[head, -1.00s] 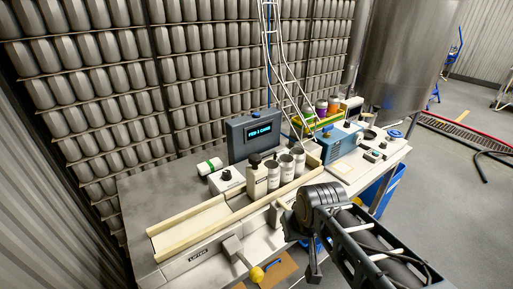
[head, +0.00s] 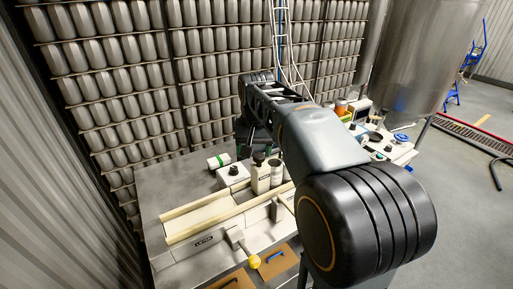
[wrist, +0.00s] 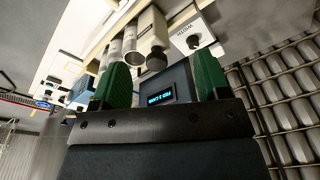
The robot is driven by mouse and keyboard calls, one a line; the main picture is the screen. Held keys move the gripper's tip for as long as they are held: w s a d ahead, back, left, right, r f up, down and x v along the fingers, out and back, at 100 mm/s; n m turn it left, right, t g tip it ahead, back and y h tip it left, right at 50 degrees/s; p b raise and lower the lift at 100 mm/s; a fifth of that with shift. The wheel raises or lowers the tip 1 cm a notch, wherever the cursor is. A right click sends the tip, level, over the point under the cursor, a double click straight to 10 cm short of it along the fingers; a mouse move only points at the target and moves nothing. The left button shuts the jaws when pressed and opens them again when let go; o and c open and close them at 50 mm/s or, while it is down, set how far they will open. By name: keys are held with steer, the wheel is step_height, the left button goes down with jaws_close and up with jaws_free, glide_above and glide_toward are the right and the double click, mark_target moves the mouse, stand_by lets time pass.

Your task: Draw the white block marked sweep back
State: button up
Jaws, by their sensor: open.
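A cream-white block (head: 261,179) with a dark knob on top stands at the lane between the cream rails, beside pale cans (head: 275,170). I take it for the sweep block; its marking is not readable in these frames. In the wrist view the block (wrist: 152,32) is upside down, its dark knob (wrist: 156,60) showing between my fingers. My gripper (wrist: 160,65) has two green fingers standing well apart, with nothing held. In the head view my gripper (head: 254,150) hangs just above the block and partly hides its top; the exact gap cannot be told.
Cream rails (head: 200,228) run along the bench front. A lever with a yellow ball (head: 254,262) sticks out at the front. A display (wrist: 158,94) stands behind.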

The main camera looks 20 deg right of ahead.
mark_target(259, 155)
steer(key=w+d+r+m+g+p, duration=0.25)
steer(key=w+d+r, duration=0.2)
steer(key=w, duration=0.35)
steer(key=shift+m+t, duration=0.25)
steer(key=shift+t, duration=0.2)
steer(key=f, duration=1.3)
steer(key=shift+s+d+f, duration=0.15)
steer(key=shift+d+f, duration=0.05)
steer(key=shift+d, duration=0.1)
steer(key=shift+c, duration=0.5)
